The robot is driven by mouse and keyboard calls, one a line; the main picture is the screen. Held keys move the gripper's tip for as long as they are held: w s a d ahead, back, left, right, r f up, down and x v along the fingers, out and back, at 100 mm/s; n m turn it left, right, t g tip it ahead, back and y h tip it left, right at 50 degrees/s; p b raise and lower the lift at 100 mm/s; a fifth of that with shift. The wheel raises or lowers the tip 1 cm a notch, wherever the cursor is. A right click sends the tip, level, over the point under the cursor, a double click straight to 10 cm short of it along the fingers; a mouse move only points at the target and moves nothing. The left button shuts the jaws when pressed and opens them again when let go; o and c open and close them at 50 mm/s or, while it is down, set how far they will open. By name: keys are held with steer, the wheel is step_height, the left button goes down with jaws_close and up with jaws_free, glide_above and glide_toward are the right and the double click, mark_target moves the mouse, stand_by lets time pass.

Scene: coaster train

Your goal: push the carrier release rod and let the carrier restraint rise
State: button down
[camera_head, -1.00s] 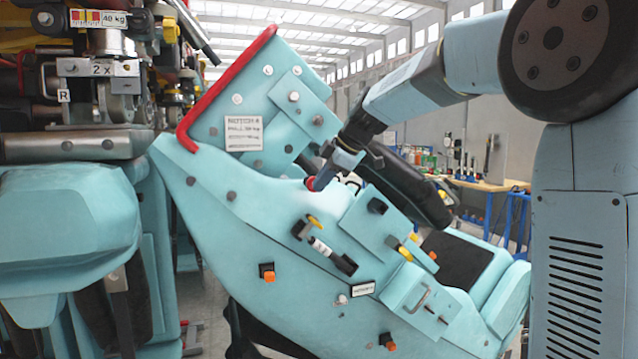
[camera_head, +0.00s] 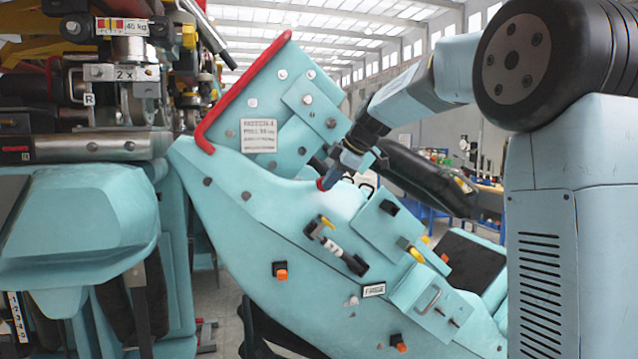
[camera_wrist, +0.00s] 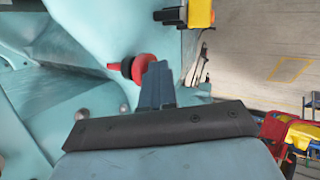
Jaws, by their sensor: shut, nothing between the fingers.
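The red knob (camera_head: 321,184), with a black part behind it, sits on the upper edge of the teal carrier side (camera_head: 290,225). It looks like the end of the release rod; its shaft is hidden. In the wrist view the red disc (camera_wrist: 145,66) lies just beside my fingertips. My gripper (camera_head: 332,177) is shut and empty, its tip at the knob; I cannot tell if they touch. The wrist view also shows my gripper (camera_wrist: 157,75). The black padded carrier restraint (camera_head: 430,178) slants down to the right, its outer end clear above the dark seat (camera_head: 468,262).
A red-edged teal panel (camera_head: 255,105) with a label rises left of my gripper. Another machine (camera_head: 80,230) stands close at the left. A workbench lies behind at the right.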

steer(key=shift+f, duration=0.1)
steer(key=s+d+r, duration=0.5)
steer(key=s+r, duration=0.2)
steer(key=shift+s+d+r, duration=0.25)
steer(key=shift+s+r, duration=0.1)
steer(key=shift+r, duration=0.05)
steer(key=shift+s, duration=0.1)
stand_by(0.7)
steer(key=s+d+f+m+h, duration=0.3)
steer(key=s+f+m, duration=0.6)
steer(key=s, duration=0.7)
steer(key=s+d+f+m+h, duration=0.2)
steer(key=s+d+f+m, duration=0.3)
steer(key=s+f+m, duration=0.5)
steer(key=s+f, duration=0.2)
steer(key=s, duration=0.4)
steer(key=shift+d+t+h, duration=0.3)
steer(key=shift+t+h, duration=0.1)
